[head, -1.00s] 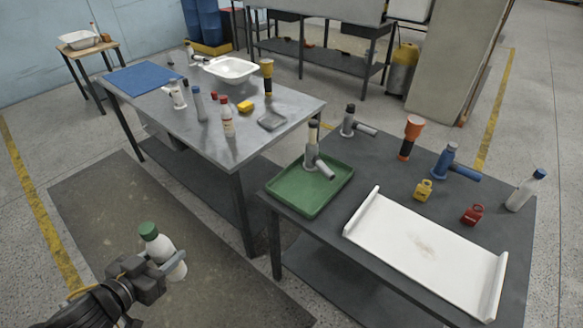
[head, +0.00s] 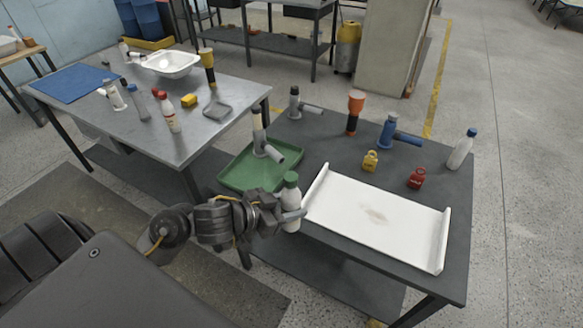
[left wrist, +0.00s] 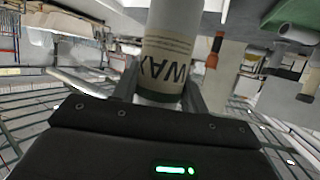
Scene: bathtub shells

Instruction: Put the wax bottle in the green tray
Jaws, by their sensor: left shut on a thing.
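The wax bottle (head: 291,207) is white with a green cap, and my left gripper (head: 287,213) is shut on it. The bottle is upright in the head view, in front of the near edge of the dark table. In the left wrist view the bottle (left wrist: 172,50) stands between the fingers, its "WAX" label upside down. The green tray (head: 238,174) lies on the left end of the dark table, just behind the bottle. A grey tool with a pale upright cylinder (head: 258,135) stands in the tray. My right gripper is not in view.
A white board with raised ends (head: 345,215) lies right of the tray. The tray's front left looks clear.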

